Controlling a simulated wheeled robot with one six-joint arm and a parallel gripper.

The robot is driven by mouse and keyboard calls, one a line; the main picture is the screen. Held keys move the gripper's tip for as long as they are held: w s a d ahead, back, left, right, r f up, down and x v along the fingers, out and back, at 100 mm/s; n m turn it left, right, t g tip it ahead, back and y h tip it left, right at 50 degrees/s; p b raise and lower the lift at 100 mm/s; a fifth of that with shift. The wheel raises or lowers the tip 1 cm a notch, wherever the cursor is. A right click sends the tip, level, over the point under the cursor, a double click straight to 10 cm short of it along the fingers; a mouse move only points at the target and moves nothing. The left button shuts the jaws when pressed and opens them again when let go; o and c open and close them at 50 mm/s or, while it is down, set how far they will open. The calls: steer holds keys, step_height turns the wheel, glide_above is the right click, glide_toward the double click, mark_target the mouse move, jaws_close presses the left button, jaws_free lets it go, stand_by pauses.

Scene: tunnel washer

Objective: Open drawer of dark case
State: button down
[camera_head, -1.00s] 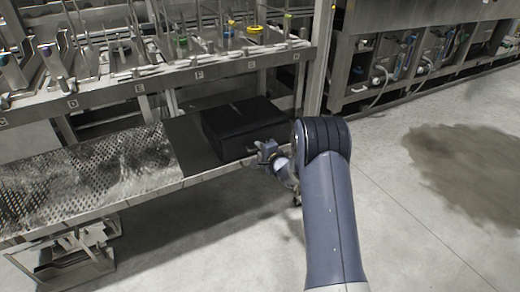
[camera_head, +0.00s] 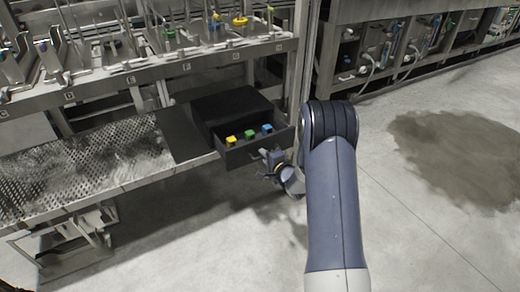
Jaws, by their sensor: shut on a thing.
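The dark case (camera_head: 236,108) sits on a dark mat on the low metal shelf. Its drawer (camera_head: 238,158) is pulled out toward me over the shelf's front edge. Inside the drawer are a yellow block (camera_head: 231,141), a green block (camera_head: 250,134) and a blue block (camera_head: 267,128). My gripper (camera_head: 270,157) is at the drawer's front face, shut on the drawer handle. The handle itself is hidden by the gripper.
The perforated metal shelf (camera_head: 80,168) extends left of the dark mat (camera_head: 180,134). A rack with lettered slots (camera_head: 150,75) stands above the case. A metal post (camera_head: 306,60) rises right of the case. The floor in front is open, with a dark stain (camera_head: 460,155).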

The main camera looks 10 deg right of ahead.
steer(key=shift+f+v, duration=0.2)
steer(key=shift+v, duration=0.85)
steer(key=c, duration=1.8)
jaws_free()
steer(key=p+v, duration=0.2)
steer(key=v, duration=0.8)
steer(key=shift+s+p, duration=0.35)
steer(key=shift+s, duration=0.05)
steer(key=shift+d, duration=0.15)
